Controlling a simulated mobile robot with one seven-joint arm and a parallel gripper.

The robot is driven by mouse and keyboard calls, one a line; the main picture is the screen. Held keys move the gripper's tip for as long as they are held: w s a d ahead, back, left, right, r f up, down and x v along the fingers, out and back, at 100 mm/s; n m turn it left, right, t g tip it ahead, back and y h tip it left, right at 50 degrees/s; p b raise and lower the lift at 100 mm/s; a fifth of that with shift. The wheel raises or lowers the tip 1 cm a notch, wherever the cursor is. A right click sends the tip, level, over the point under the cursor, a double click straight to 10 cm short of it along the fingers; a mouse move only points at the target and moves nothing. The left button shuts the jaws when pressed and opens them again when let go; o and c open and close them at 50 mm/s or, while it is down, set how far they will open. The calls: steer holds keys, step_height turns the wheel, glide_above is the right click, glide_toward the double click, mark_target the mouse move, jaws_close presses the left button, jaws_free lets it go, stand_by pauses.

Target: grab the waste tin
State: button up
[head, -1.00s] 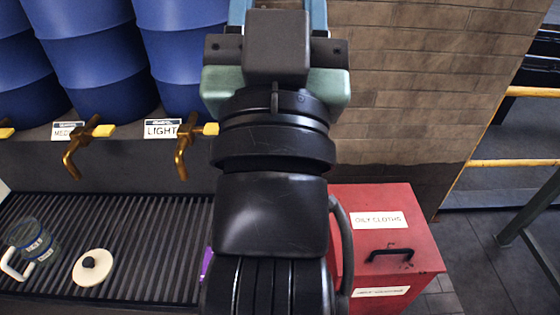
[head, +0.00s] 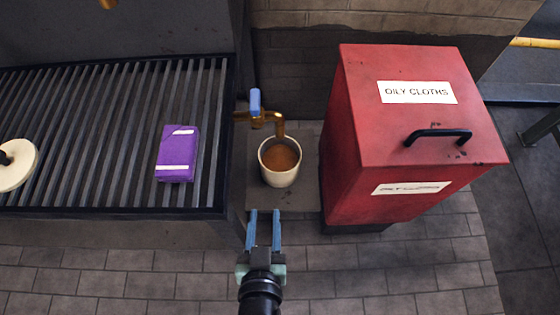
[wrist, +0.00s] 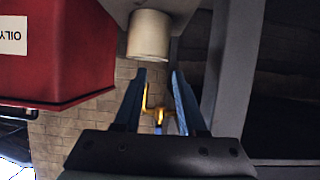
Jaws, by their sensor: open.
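The waste tin (head: 267,176) is a cream cup-shaped tin holding brown liquid. It stands upright on a grey ledge below a brass tap with a blue handle (head: 255,103), between the slatted rack and the red bin. In the wrist view the tin (wrist: 148,36) shows as a pale cylinder beyond the fingertips. My gripper (head: 263,212) is open and empty, its two blue fingers pointing at the tin from the near side, apart from it. In the wrist view my gripper (wrist: 158,72) has a clear gap between its fingers.
A red bin (head: 345,150) labelled OILY CLOTHS stands close to the tin's right. The slatted drip rack (head: 110,110) is to the left, with a purple packet (head: 178,153) and a cream lid (head: 18,165). The paved floor in front is clear.

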steer(key=f, duration=0.2)
glide_toward(260, 157)
steer(key=x, duration=0.3)
steer(key=shift+w+f, duration=0.15)
steer(key=shift+w, duration=0.2)
steer(key=shift+b+x, duration=0.95)
steer(key=shift+x, duration=1.85)
steer(key=c, duration=0.6)
jaws_close()
steer(key=shift+s+f, duration=0.1)
steer(key=shift+f, duration=0.1)
steer(key=shift+r, duration=0.1)
